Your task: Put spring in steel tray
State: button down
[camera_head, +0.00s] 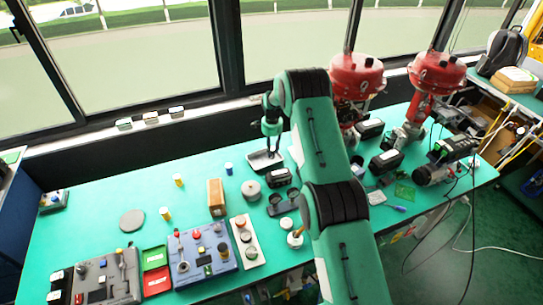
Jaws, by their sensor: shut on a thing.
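The steel tray (258,164) is a small grey tray with a dark rim on the green bench, near its back edge. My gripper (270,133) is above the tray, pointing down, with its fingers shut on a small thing. The held thing, which I take to be the spring, is too small and dark to make out clearly. I cannot tell how high it is above the tray floor. My arm hides part of the bench right of the tray.
A grey round part (251,189) and a black part (279,177) stand just in front of the tray. A wooden block (216,196), a blue cylinder (228,168) and a yellow cylinder (178,180) are to the left. Red valve actuators (436,75) stand at right.

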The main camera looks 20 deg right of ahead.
aim_at(272, 154)
jog(key=shift+f, duration=0.2)
jog(key=shift+f, duration=1.85)
jog(key=shift+f, duration=0.2)
jog(key=c, duration=1.4)
grip_release()
jog(key=shift+r, duration=0.25)
notch_tip(272, 154, up, 11)
jog(key=shift+f, duration=0.1)
jog(key=shift+r, duration=0.55)
